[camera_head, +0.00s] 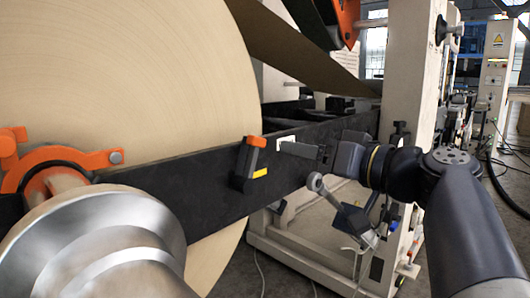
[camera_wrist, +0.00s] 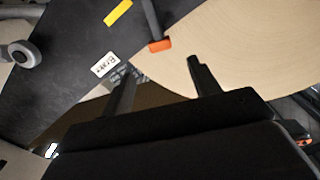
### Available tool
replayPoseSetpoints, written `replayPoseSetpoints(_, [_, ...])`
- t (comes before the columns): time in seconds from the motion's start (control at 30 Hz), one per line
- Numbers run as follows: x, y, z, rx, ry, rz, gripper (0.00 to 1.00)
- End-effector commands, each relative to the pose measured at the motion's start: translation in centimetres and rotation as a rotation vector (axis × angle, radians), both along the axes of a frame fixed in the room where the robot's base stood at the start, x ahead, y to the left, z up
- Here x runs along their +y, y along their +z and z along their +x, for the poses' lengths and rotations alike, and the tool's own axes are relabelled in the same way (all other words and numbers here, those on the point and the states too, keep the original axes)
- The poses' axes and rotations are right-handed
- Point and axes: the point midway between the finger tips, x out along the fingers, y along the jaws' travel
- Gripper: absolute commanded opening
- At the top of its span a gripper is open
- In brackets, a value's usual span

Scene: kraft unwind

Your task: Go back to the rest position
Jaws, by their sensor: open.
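My gripper (camera_head: 288,148) reaches in from the right in the head view, in front of the black beam (camera_head: 205,178). In the wrist view my gripper (camera_wrist: 162,66) has its two dark fingers spread, with nothing between them. A brake lever with an orange tip (camera_head: 257,141) stands on the beam just left of the fingers. Its orange end also shows in the wrist view (camera_wrist: 159,45), beyond the fingertips and apart from them. A white label (camera_wrist: 104,65), apparently reading "Brake", sits on the beam; a yellow mark (camera_wrist: 118,12) is near the lever.
A large kraft paper roll (camera_head: 150,85) fills the left. A shiny metal shaft end (camera_head: 105,250) and an orange clamp (camera_head: 65,158) are at lower left. A white machine column (camera_head: 408,75) stands behind my arm. A grey round-ended lever (camera_head: 316,181) hangs below my gripper.

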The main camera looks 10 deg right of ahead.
Motion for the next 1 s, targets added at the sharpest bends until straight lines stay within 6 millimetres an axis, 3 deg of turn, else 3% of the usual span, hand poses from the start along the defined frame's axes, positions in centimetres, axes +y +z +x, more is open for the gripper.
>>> replayPoseSetpoints(0.27, [1.0,-0.1,1.3,0.000,0.003,0.000,0.58])
replayPoseSetpoints(0.8, [5.4,0.0,7.3,0.000,0.004,0.001,0.58])
replayPoseSetpoints(1.0, [6.3,0.0,8.7,-0.001,0.000,0.001,0.58])
